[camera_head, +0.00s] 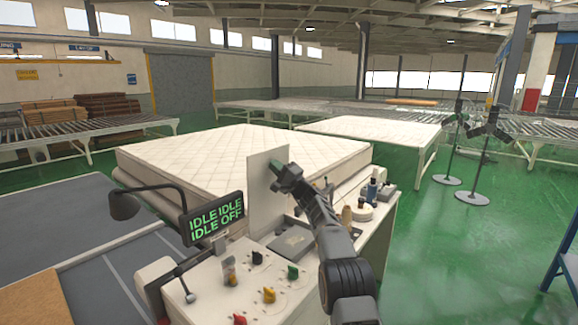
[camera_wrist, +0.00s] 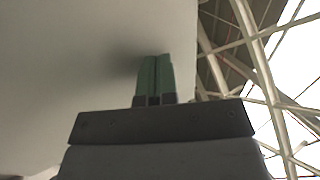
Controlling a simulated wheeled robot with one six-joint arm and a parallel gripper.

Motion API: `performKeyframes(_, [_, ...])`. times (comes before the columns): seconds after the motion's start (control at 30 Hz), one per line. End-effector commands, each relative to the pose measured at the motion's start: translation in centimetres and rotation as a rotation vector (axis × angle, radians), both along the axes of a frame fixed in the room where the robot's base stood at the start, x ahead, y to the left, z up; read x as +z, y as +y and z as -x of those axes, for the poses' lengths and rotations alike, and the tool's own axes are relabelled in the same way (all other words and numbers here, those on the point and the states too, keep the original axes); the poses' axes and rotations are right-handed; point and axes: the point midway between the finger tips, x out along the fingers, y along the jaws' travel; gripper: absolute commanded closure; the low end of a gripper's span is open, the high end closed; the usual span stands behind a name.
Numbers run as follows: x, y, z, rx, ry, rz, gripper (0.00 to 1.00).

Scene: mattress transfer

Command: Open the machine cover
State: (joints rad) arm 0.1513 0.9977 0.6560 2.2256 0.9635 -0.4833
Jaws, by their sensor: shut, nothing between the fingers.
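The machine cover is a flat pale panel (camera_head: 264,198) that stands upright on the machine (camera_head: 225,300), beside a dark recessed plate (camera_head: 291,241) in the white top. My gripper (camera_head: 284,172) is at the cover's upper right side, with its green fingers together and empty. In the wrist view, the closed fingers (camera_wrist: 155,62) point up along the cover's pale face (camera_wrist: 80,50), which fills the left side. A shadow lies on the cover beside the fingers. I cannot tell whether they touch it.
A display (camera_head: 212,217) reading IDLE and OFF and a lamp (camera_head: 125,205) stand left of the cover. Several coloured knobs are on the front top. Bottles and a spool (camera_head: 360,210) stand right of my arm. A mattress (camera_head: 220,155) lies behind.

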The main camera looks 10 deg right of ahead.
Motion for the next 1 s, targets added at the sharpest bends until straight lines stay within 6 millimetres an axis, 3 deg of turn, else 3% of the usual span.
performKeyframes(0.63, [-0.6, -0.6, 0.5, 0.000, -0.001, -0.001, 1.00])
performKeyframes(0.87, [-1.1, -1.6, 2.2, 0.010, -0.002, 0.001, 1.00])
performKeyframes(1.0, [-1.0, -3.5, 4.4, 0.008, 0.000, 0.000, 1.00])
